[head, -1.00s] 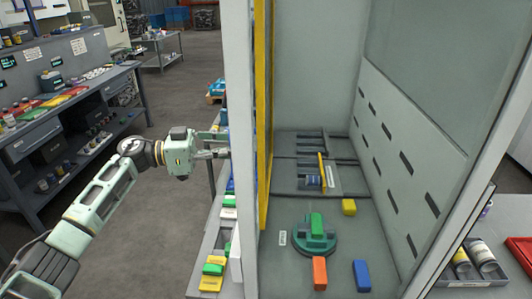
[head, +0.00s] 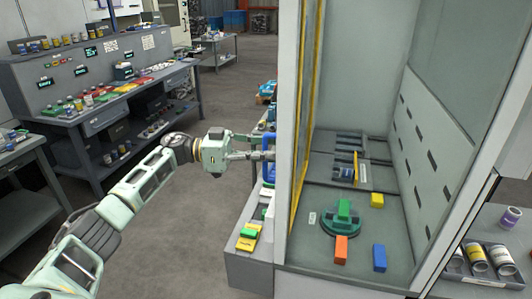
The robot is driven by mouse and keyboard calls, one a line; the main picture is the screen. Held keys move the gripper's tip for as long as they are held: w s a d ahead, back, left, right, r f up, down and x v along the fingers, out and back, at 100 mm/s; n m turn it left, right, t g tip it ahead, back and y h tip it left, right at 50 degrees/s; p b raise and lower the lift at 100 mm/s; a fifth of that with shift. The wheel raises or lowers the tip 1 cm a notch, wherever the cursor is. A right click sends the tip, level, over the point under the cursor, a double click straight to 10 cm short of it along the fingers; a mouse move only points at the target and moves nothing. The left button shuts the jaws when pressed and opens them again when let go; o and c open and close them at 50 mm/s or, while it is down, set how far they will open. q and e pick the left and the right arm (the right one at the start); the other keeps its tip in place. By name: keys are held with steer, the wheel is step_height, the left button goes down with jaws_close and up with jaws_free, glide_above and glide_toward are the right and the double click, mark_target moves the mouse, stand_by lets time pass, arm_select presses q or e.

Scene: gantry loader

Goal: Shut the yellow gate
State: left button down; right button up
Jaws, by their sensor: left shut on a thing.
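The yellow gate (head: 300,140) is a tall yellow-edged panel at the left side of the pale grey cabinet, seen at a steep angle just behind the front left post. I cannot tell how far open it stands. A blue handle (head: 266,141) shows left of that post. My left gripper (head: 268,155) reaches in from the left, level with the handle, and is shut on it. The post partly hides the fingertips and the handle's attachment. My right gripper is not in view.
Inside the cabinet stand a round green fixture (head: 341,224), an orange block (head: 341,250), a blue block (head: 379,258) and a yellow block (head: 377,200). A grey workbench (head: 75,118) is at the left. Open floor (head: 175,240) lies around my left arm.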

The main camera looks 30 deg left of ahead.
arm_select(q)
steer(key=c, duration=2.2)
jaws_free()
steer(key=shift+s+d+f, duration=0.1)
steer(key=shift+s+f, duration=0.05)
steer(key=o, duration=0.4)
steer(key=shift+s, duration=0.2)
steer(key=shift+o, duration=0.2)
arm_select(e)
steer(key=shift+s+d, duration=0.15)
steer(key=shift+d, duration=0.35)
arm_select(q)
steer(key=shift+w, duration=0.15)
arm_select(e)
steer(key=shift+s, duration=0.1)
arm_select(q)
steer(key=v, duration=1.2)
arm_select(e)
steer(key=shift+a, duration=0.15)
